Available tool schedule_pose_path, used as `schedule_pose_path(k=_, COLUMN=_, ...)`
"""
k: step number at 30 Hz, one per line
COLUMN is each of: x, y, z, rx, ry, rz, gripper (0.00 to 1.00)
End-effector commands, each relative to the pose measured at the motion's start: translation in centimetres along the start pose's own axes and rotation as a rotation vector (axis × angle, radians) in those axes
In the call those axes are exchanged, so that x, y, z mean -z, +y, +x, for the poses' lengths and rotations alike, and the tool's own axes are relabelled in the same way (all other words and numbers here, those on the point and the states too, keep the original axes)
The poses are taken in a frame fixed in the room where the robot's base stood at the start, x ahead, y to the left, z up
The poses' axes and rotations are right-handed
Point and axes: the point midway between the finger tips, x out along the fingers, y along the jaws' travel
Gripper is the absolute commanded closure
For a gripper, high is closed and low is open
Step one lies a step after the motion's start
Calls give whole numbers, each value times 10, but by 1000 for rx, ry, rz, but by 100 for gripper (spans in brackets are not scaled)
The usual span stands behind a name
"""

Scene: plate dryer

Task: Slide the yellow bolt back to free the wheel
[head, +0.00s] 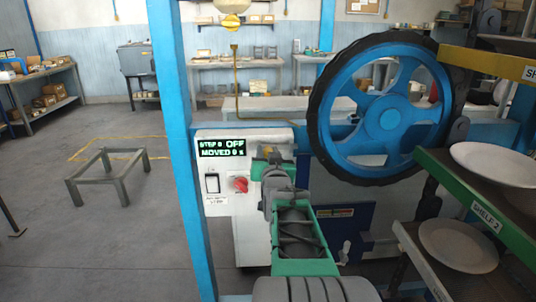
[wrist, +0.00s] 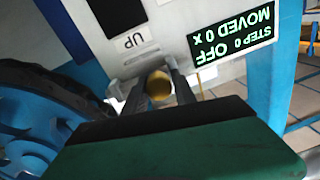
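A round yellow end (wrist: 158,87), which looks like the bolt's knob, shows between the two dark fingers of my gripper (wrist: 157,80) in the wrist view. The fingers stand on either side of it; whether they press on it I cannot tell. Part of the wheel (wrist: 25,150) shows at the left in the wrist view.
A blue post (head: 180,130) stands left. Shelves with white plates (head: 458,245) stand close on the right.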

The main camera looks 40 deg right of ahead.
Motion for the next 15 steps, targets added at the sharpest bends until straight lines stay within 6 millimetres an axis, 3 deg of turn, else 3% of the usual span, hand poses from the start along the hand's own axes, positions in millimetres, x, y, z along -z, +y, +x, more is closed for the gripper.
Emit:
schedule_pose_path(k=7, x=0, y=-1, z=0, rx=3, ry=-1, rz=1, gripper=49)
schedule_pose_path(k=15, x=0, y=1, z=-1, rx=-1, ry=0, rz=0, gripper=48)
